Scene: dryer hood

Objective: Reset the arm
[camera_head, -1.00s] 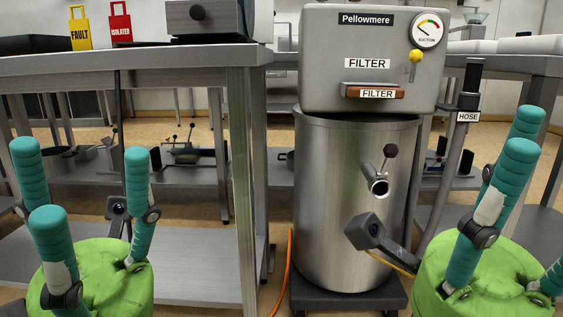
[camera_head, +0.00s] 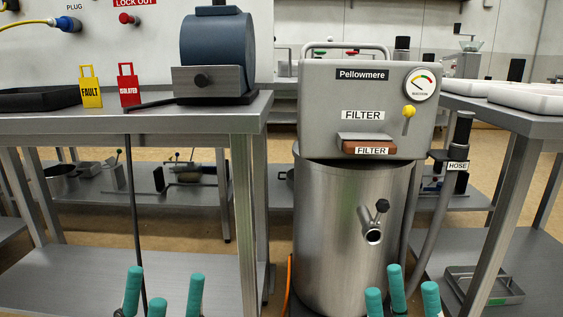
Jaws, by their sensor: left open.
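My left gripper (camera_head: 164,288) shows at the bottom edge, left of centre. Only its teal fingers are in view; they stand upright and apart, with nothing seen between them. My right gripper (camera_head: 400,284) shows at the bottom edge, right of centre, in front of the steel drum (camera_head: 335,230). Its teal fingers also stand apart with nothing seen between them. The palms and arms of both are below the picture.
The grey Pellowmere filter unit (camera_head: 320,95) sits on the drum. A left bench (camera_head: 120,123) carries a FAULT tag (camera_head: 91,88), an ISOLATED tag (camera_head: 129,86) and a blue cylindrical machine (camera_head: 217,45). A right bench (camera_head: 510,115) holds white trays (camera_head: 530,100). A HOSE pipe (camera_head: 440,200) stands between.

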